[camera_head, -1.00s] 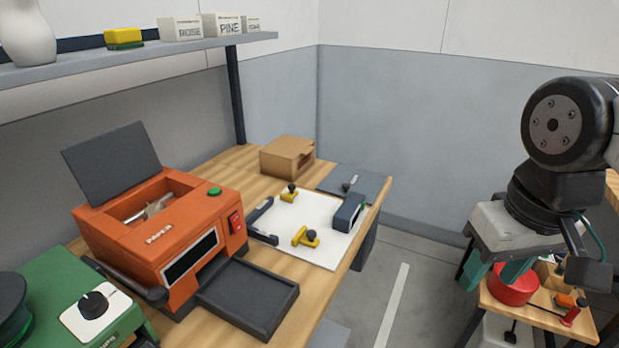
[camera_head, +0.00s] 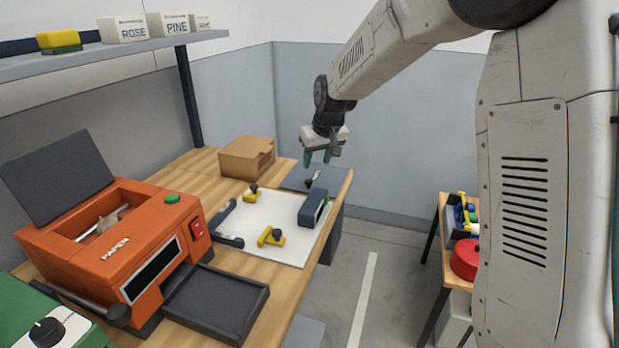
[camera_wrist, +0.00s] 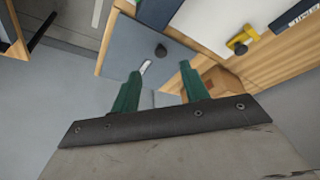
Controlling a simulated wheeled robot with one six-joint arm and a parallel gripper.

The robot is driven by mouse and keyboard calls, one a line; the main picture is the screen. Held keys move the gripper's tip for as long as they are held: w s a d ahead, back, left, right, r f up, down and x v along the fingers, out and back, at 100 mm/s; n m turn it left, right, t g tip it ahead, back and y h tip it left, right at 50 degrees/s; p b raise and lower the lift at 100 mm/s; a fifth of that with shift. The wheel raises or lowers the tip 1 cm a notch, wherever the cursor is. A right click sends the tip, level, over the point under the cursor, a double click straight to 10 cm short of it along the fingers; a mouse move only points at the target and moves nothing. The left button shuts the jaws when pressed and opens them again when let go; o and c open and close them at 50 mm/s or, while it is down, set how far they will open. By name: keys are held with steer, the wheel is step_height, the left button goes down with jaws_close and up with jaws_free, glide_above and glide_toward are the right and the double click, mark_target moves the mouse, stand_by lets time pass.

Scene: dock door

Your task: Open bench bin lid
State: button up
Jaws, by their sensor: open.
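A flat grey-blue panel, which looks like the bench bin lid (camera_head: 296,178), lies closed at the far right corner of the wooden bench. A dark knob (camera_head: 309,182) stands on it, with a small pale strip beside it. The wrist view shows the lid (camera_wrist: 125,45) and its knob (camera_wrist: 160,50) beyond my fingertips. My gripper (camera_head: 318,158) has green fingers and hangs above the lid, apart from it. It is open and empty, and in the wrist view its fingers (camera_wrist: 160,72) point towards the lid.
A cardboard box (camera_head: 246,158) stands left of the lid. A white board (camera_head: 262,222) with yellow clamps (camera_head: 270,237) and a dark block (camera_head: 313,208) lies in front. An orange machine (camera_head: 130,240) stands further left. A shelf (camera_head: 90,64) hangs above the bench.

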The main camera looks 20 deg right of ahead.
mark_target(309, 181)
steer(key=x, duration=0.6)
steer(key=w+x, duration=0.1)
steer(key=x, duration=0.3)
steer(key=shift+w+a+r, duration=0.1)
steer(key=shift+w+r, duration=0.05)
steer(key=shift+r, duration=0.1)
jaws_close()
steer(key=shift+r, duration=0.1)
